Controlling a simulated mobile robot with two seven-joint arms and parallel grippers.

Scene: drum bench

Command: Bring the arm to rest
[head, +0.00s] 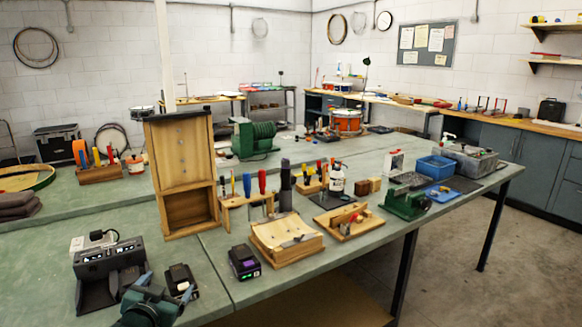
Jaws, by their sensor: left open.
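My left gripper (167,284) is at the bottom left of the head view, over the front part of the green bench (215,290). Its two bluish fingers are spread apart and I see nothing held between them. A black battery-like block (180,280) shows beside and partly behind the fingers. A dark device with a display (108,262) stands just to the left of and behind the gripper. My right gripper does not show.
A second battery block (244,262) lies to the right. Behind stand an upright wooden case (184,170), a tool rack (248,207) and a wooden tray (286,238). A green vise (405,204) sits farther right. Bare bench top lies between the two battery blocks.

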